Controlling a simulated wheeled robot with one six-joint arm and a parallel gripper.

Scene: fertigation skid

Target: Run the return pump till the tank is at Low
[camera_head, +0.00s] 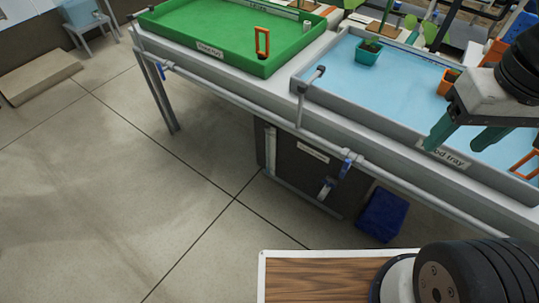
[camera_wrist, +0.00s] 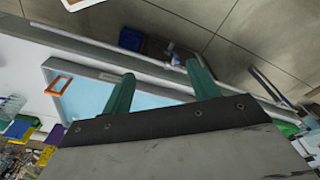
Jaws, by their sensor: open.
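A dark grey tank (camera_head: 315,172) with a small white label stands under the bench in the head view. I cannot read its label or see a level in it. A blue-handled valve (camera_head: 347,163) sits on the bench's front pipe.
A blue box (camera_head: 382,214) sits on the floor beside the tank.

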